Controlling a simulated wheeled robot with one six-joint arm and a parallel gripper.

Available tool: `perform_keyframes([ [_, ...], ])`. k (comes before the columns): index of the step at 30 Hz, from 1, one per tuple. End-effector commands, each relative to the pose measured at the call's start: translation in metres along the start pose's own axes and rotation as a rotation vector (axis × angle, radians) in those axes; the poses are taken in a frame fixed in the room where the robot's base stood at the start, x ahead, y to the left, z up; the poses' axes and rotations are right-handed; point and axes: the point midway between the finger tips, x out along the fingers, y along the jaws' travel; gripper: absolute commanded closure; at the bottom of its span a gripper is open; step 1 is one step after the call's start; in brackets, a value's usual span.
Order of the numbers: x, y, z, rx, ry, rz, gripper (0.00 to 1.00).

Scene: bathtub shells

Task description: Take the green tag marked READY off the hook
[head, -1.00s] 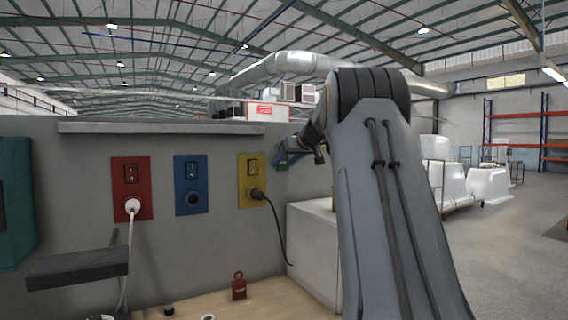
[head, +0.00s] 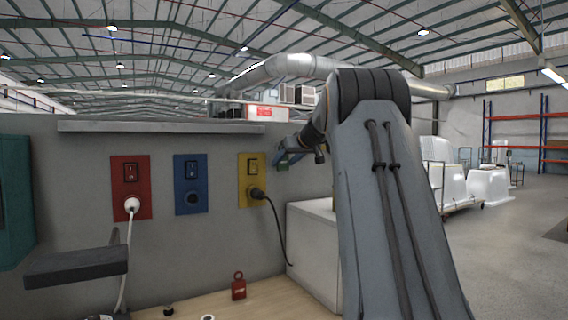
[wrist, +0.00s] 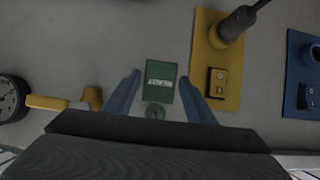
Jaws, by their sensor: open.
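The green tag (wrist: 161,76) hangs against the grey wall in the wrist view, which shows the wall upside down. It has a pale line of lettering too small for me to read. A green ring (wrist: 154,110) shows at its lower picture end; I cannot make out the hook there. My gripper (wrist: 159,90) is open, with one blue finger on each side of the tag and a visible gap to both. In the head view my gripper (head: 289,158) is near the wall, right of the yellow socket plate, and the tag cannot be told apart from it.
The yellow plate (head: 251,180) with a black plug and cable is close beside the gripper. Blue (head: 191,185) and red (head: 130,172) plates are further left. A dial (wrist: 12,97) and yellow handle (wrist: 48,102) lie on the other side.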

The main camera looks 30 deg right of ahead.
Motion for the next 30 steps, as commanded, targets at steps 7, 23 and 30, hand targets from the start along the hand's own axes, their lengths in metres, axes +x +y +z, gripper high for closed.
perform_keyframes([
  [7, -0.0003, 0.0001, -0.0003, 0.0, 0.0, 0.0, 0.5],
  [23, -0.002, 0.0, -0.0033, -0.001, 0.001, 0.0, 0.84],
  [30, -0.0053, 0.0, -0.0094, -0.001, 0.001, 0.0, 0.84],
])
